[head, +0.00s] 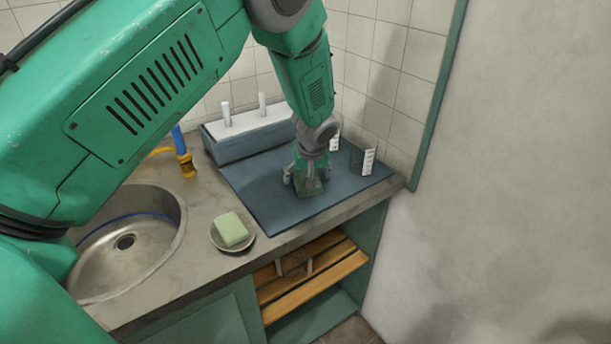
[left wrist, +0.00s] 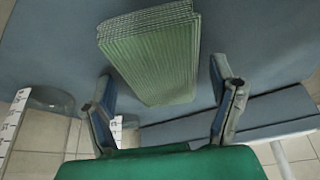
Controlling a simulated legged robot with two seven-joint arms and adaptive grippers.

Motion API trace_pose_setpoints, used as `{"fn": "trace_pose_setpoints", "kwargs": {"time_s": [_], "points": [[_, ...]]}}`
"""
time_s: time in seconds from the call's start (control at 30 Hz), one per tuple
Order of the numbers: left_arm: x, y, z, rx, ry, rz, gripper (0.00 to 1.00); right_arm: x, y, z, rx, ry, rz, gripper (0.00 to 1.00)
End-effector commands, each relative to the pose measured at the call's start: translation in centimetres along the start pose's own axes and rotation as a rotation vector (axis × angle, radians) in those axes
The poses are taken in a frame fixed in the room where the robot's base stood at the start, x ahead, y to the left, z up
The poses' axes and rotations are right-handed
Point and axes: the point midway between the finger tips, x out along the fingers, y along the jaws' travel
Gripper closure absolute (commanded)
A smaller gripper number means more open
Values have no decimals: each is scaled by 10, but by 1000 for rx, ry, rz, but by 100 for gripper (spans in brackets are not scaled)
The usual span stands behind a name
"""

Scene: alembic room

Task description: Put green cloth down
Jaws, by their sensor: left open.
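The green cloth (head: 309,188) is a folded, ribbed pad on the dark blue-grey mat (head: 265,200) at the counter's right end. It shows clearly in the left wrist view (left wrist: 152,52), with the mat (left wrist: 45,45) around it. My left gripper (head: 308,179) points down over the cloth. In the left wrist view my left gripper (left wrist: 161,72) is open, one finger on each side of the cloth, with visible gaps between fingers and cloth. The gripper partly hides the cloth in the head view. My right gripper is not in view.
Clear measuring glasses (head: 368,162) stand at the mat's back right. A grey box (head: 240,143) with white pegs is behind the mat. A soap bar (head: 231,229) on a dish and a steel sink (head: 125,243) are to the left. The mat's front part is clear.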

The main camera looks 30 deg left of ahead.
Motion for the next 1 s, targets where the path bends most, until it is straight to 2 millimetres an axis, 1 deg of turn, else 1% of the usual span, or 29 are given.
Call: {"fn": "trace_pose_setpoints", "kwargs": {"time_s": [0.17, 0.4, 0.53, 0.7, 1.0], "points": [[-28, 0, -2, -1, 2, 4, 22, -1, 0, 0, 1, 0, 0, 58], [-80, -1, -3, 0, 2, 5, 22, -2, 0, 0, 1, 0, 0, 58], [-100, -1, -2, 0, 1, 4, 22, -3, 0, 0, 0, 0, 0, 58], [-114, -1, -1, 0, -1, 2, 22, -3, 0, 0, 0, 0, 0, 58], [-116, -1, -1, 0, -2, 2, 22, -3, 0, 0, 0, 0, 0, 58]]}}
